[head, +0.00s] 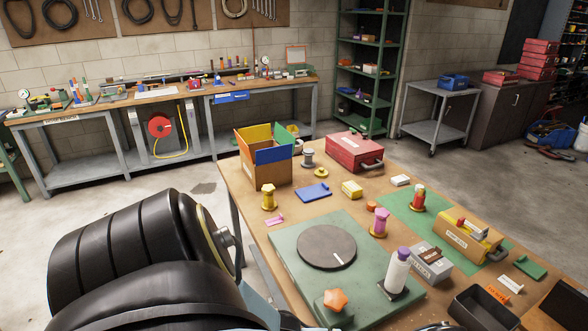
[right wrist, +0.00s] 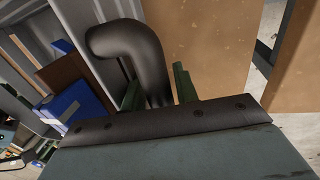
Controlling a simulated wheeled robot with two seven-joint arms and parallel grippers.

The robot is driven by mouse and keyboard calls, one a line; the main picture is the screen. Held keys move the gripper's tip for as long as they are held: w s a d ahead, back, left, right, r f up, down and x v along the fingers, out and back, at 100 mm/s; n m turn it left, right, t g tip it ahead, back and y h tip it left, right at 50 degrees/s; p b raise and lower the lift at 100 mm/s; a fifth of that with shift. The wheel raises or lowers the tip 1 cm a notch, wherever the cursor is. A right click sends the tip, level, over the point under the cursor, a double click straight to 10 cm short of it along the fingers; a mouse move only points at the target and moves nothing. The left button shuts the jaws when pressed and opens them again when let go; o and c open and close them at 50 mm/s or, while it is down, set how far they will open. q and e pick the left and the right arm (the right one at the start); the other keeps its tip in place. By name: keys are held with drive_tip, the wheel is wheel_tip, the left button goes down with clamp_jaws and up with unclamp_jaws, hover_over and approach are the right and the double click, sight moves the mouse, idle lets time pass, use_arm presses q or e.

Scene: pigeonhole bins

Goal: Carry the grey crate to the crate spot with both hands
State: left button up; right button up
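In the right wrist view a grey ribbed wall (right wrist: 92,22), which looks like part of the grey crate, shows at the upper left. A thick dark bent bar (right wrist: 125,40), apparently its handle, curves down from there. The green fingers of my right gripper (right wrist: 157,92) stand close on either side of this bar, and appear shut on it. Their tips are partly hidden. The head view does not show the crate's ribbed wall or either gripper. I cannot make out the crate spot.
A wooden table (head: 240,190) holds an open-topped box (head: 265,170), a red toolbox (head: 355,150), a dark turntable disc (head: 326,247) and a black tray (head: 483,310). A workbench (head: 70,118) lines the wall. A grey cart (head: 440,95) stands beyond. Open floor lies between.

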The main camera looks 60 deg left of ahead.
use_arm(q)
drive_tip(key=shift+o, duration=0.3)
use_arm(e)
drive_tip(key=shift+o, duration=0.3)
use_arm(q)
drive_tip(key=o, duration=0.4)
drive_tip(key=shift+s, duration=0.1)
use_arm(e)
drive_tip(key=shift+s, duration=0.1)
use_arm(q)
drive_tip(key=shift+o, duration=0.8)
drive_tip(key=shift+d+f, duration=0.1)
use_arm(e)
drive_tip(key=shift+a, duration=0.15)
use_arm(q)
drive_tip(key=shift+s+d, duration=0.1)
drive_tip(key=shift+d, duration=0.05)
use_arm(e)
drive_tip(key=shift+a, duration=0.1)
use_arm(q)
drive_tip(key=c, duration=0.4)
use_arm(e)
drive_tip(key=shift+s+f, duration=0.1)
drive_tip(key=shift+c, duration=0.2)
use_arm(q)
drive_tip(key=shift+c, duration=0.2)
use_arm(e)
drive_tip(key=o, duration=0.5)
drive_tip(key=c, duration=0.4)
drive_tip(key=shift+c, duration=0.2)
